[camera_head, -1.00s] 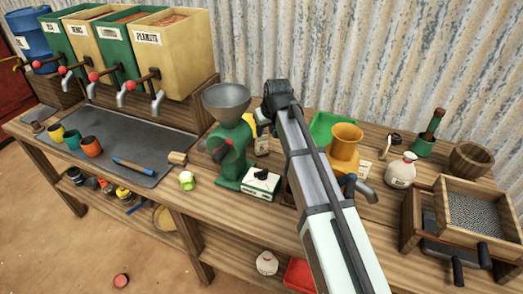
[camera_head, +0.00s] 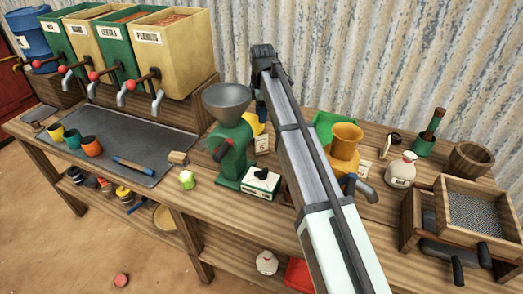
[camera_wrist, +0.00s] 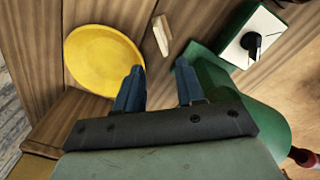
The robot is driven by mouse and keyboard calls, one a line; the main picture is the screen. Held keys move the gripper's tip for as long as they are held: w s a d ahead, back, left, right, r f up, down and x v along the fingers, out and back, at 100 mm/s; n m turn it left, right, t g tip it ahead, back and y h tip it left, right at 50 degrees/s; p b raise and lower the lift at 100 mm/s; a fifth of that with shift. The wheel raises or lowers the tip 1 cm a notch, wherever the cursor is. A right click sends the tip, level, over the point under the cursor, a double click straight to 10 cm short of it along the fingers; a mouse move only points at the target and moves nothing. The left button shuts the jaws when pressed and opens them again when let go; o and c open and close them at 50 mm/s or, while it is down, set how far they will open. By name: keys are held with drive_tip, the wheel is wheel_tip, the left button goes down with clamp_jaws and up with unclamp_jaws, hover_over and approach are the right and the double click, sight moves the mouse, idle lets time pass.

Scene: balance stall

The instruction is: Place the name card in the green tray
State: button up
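My gripper shows in the wrist view (camera_wrist: 160,88) with its two blue fingers apart and nothing between them. A small pale card (camera_head: 262,143) stands on the table beside the green grinder in the head view. In the wrist view this card (camera_wrist: 162,35) appears edge-on, ahead of the fingertips and apart from them. Another small card (camera_head: 365,167) stands right of the orange pot. I cannot read either card, so which is the name card is unclear. The green tray (camera_head: 324,121) lies behind the orange pot, partly hidden by my arm.
The green grinder (camera_head: 232,150) with its grey hopper stands close to the gripper. A box with a black knob (camera_head: 261,184) is in front, and a yellow dish (camera_wrist: 103,60) lies left of the card in the wrist view. The orange pot (camera_head: 345,145) stands before the tray.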

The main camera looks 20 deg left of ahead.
sight(262, 136)
wheel_tip(262, 136, down, 13)
drive_tip(key=shift+w+f+n, duration=0.1)
drive_tip(key=shift+w+n, duration=0.05)
drive_tip(key=shift+n, duration=0.85)
clamp_jaws()
idle(0.4)
